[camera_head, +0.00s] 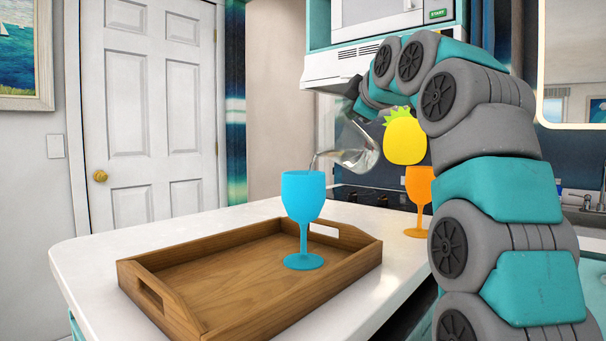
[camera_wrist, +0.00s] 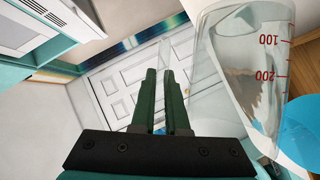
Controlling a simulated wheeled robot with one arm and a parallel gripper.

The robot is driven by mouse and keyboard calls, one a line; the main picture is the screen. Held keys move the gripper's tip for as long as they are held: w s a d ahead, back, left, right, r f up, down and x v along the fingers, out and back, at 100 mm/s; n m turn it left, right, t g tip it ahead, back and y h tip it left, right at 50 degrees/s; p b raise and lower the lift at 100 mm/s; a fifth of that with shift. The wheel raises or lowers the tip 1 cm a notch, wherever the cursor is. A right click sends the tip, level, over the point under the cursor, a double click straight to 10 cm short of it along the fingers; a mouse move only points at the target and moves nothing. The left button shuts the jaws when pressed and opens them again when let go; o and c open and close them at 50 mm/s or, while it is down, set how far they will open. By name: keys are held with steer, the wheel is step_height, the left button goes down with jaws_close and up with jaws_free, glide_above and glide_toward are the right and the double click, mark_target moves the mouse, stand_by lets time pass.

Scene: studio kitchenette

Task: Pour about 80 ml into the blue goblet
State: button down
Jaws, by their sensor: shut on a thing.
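The blue goblet (camera_head: 303,195) stands upright on the wooden tray (camera_head: 200,312) in the head view, and part of it shows at the right edge of the wrist view (camera_wrist: 304,130). A clear measuring jug (camera_head: 352,152) is strongly tilted, its lip up and left of my arm, above the goblet's right side. A thin clear stream seems to run from its lip toward the goblet. The jug's red marks, 100 and 200, show in the wrist view (camera_wrist: 225,60). My gripper (camera_wrist: 164,78) is shut on the jug; the exact contact is hard to see. The goblet's liquid level is hidden.
An orange goblet (camera_head: 418,186) stands on the white counter (camera_head: 95,270) behind the tray, close to my arm. A yellow pineapple-shaped thing (camera_head: 404,140) shows above it. A dark cooktop (camera_head: 365,195) lies behind, under a hood (camera_head: 335,68). The counter left of the tray is clear.

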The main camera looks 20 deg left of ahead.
steer(key=shift+s+a+r+n, duration=0.25)
steer(key=shift+s+r+n, duration=0.05)
steer(key=shift+r, duration=0.05)
stand_by(1.1)
